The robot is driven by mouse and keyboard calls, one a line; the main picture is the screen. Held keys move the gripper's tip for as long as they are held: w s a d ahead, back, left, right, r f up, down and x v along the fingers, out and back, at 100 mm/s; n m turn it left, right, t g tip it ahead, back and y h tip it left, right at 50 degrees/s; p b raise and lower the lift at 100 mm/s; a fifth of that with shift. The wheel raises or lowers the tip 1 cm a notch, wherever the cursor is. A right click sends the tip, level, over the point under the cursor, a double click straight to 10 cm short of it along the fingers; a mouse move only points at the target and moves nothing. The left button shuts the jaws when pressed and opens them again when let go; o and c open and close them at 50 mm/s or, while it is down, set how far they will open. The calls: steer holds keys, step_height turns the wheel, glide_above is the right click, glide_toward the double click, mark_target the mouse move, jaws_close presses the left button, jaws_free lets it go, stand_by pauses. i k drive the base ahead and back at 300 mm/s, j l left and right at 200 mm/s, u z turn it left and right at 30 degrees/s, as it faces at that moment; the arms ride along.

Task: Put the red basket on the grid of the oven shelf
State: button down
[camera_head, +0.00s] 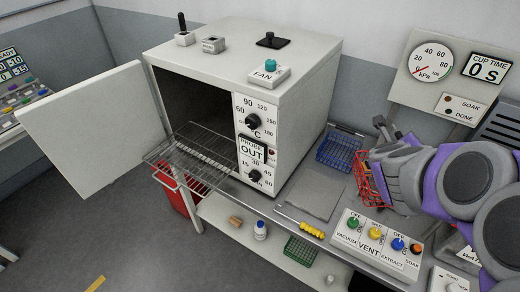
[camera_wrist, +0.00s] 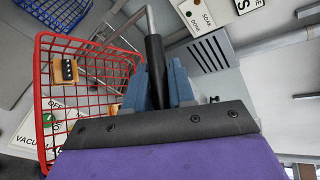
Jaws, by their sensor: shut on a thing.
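The red wire basket (camera_head: 367,178) is at the right in the head view, beside the blue basket and partly hidden by my arm. It fills the left of the wrist view (camera_wrist: 88,44). My gripper (camera_wrist: 162,88) is shut on the dark grip of the basket's handle (camera_wrist: 155,62). A tan block with dark dots (camera_wrist: 67,70) shows inside the basket. The white oven (camera_head: 300,75) stands open, its door (camera_head: 90,125) swung to the left. Its wire grid shelf (camera_head: 188,158) sticks out of the front, with no object visible on it.
A blue wire basket (camera_head: 338,150) stands on the bench right of the oven. A switch panel (camera_head: 372,243) and a yellow-handled screwdriver (camera_head: 312,230) lie at the bench front. A red bin (camera_head: 180,195) stands below the shelf. The flat grey plate (camera_head: 312,195) is bare.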

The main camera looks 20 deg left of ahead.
mark_target(200, 157)
steer(key=k+j, duration=0.1)
steer(key=j, duration=0.3)
steer(key=k+j, duration=0.15)
steer(key=j, duration=0.25)
steer(key=k+j+z, duration=0.1)
steer(key=j, duration=0.3)
steer(key=k+j, duration=0.15)
steer(key=j, duration=0.25)
steer(key=k+j, duration=0.15)
steer(key=j, duration=0.25)
steer(key=i+z, duration=0.05)
